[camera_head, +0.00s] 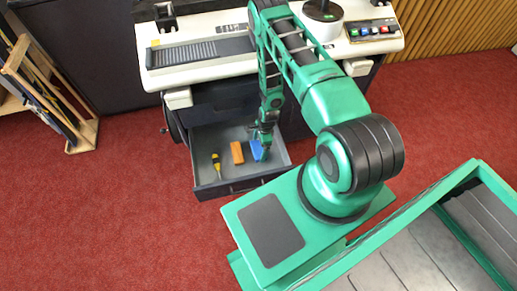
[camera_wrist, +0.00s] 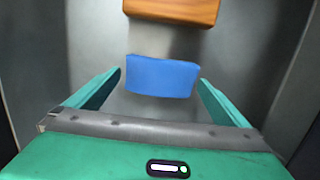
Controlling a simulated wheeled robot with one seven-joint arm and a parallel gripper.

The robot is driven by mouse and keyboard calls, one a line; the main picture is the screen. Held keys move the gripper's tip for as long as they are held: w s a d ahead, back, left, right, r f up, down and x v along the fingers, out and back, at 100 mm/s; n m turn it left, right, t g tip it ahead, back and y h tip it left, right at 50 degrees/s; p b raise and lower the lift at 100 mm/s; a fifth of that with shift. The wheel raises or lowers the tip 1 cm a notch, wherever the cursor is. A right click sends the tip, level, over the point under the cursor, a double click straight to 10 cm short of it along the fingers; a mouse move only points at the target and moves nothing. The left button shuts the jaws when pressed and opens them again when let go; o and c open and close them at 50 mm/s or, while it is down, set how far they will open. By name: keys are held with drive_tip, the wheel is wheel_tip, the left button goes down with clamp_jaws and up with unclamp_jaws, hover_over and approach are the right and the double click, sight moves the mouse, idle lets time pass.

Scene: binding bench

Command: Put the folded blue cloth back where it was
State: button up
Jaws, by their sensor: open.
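The folded blue cloth (camera_head: 256,150) lies in the open drawer (camera_head: 205,191) of the bench, at the right of the things inside. In the wrist view the cloth (camera_wrist: 161,77) lies between the two green fingers of my gripper (camera_wrist: 160,88). A gap shows on both sides of the cloth. My gripper (camera_head: 261,146) reaches down into the drawer, is open and covers part of the cloth in the head view. I cannot tell how high the fingertips are above the drawer floor.
An orange block (camera_head: 237,152) lies just left of the cloth in the drawer; it also shows in the wrist view (camera_wrist: 172,9). A yellow and black screwdriver-like tool (camera_head: 216,165) lies further left. The drawer walls stand close around. A wooden rack (camera_head: 83,133) stands at far left.

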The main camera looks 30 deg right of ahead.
wheel_tip(320, 180, up, 10)
drive_tip(key=d, duration=0.1)
drive_tip(key=shift+s+d+r, duration=0.2)
drive_tip(key=shift+d+r, duration=0.05)
idle(0.5)
drive_tip(key=d+r+n+h, duration=0.1)
drive_tip(key=d+r+n, duration=0.1)
drive_tip(key=d+r, duration=0.45)
drive_tip(key=d+r+n, duration=0.2)
drive_tip(key=d+r, duration=0.1)
drive_tip(key=r, duration=0.7)
drive_tip(key=s+d+r+n+h, duration=0.1)
drive_tip(key=s+r+n, duration=0.15)
drive_tip(key=r, duration=0.65)
drive_tip(key=s+r+n, duration=0.1)
drive_tip(key=s+r, duration=0.2)
drive_tip(key=r, duration=0.6)
drive_tip(key=s+a+r+n, duration=0.2)
drive_tip(key=s+r+n, duration=0.1)
drive_tip(key=s+r, duration=0.7)
drive_tip(key=s+a+r+n, duration=0.3)
drive_tip(key=s+r+n, duration=0.1)
drive_tip(key=s+r, duration=0.6)
drive_tip(key=shift+s+a+y, duration=0.25)
drive_tip(key=shift+s+y, duration=0.05)
drive_tip(key=shift+s, duration=0.4)
